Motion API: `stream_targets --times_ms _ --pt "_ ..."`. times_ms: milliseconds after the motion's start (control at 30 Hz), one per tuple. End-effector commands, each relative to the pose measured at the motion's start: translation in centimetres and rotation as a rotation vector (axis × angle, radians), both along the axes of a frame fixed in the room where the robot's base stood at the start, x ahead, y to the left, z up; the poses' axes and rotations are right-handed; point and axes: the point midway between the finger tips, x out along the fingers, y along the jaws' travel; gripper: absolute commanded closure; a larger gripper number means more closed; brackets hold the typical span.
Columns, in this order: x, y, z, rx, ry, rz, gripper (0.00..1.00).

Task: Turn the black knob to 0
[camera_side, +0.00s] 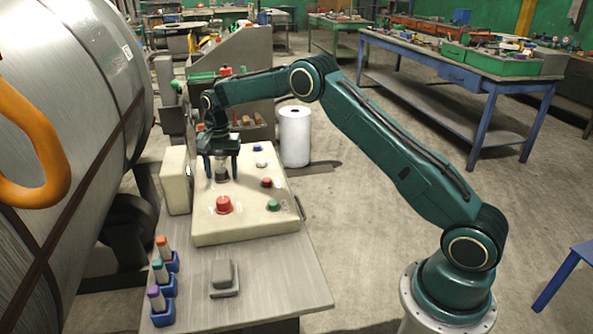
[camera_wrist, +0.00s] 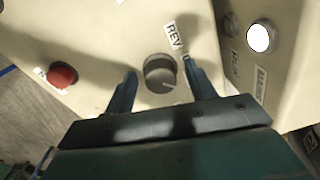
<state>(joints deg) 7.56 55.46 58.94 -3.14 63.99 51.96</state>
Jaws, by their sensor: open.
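The black knob (camera_side: 222,177) sits on the cream control panel (camera_side: 250,222), partly screened by my gripper. In the wrist view the knob (camera_wrist: 159,70) is round and dark, with a pale mark near its lower right edge. A label reading REV (camera_wrist: 173,34) is beside it; I cannot make out a 0. My gripper (camera_side: 221,172) points down over the knob. In the wrist view my gripper (camera_wrist: 160,70) is open, with one finger on each side of the knob. I cannot tell whether either finger touches it.
Colored-topped pieces in blue holders (camera_side: 162,309) and a grey block (camera_side: 223,276) stand on the table in front. A big metal roll (camera_side: 85,120) is at left.

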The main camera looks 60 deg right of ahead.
Motion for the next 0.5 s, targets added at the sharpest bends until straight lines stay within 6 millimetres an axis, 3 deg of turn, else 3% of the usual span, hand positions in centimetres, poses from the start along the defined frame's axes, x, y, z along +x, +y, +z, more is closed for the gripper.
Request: stream_targets --times_ms 200,400,500 --pt "0.0 0.0 -0.01 0.0 0.0 0.0 0.47" --pt "0.01 0.01 0.01 0.0 0.0 0.0 0.86" --pt "0.01 0.0 0.03 0.0 0.0 0.0 0.89"
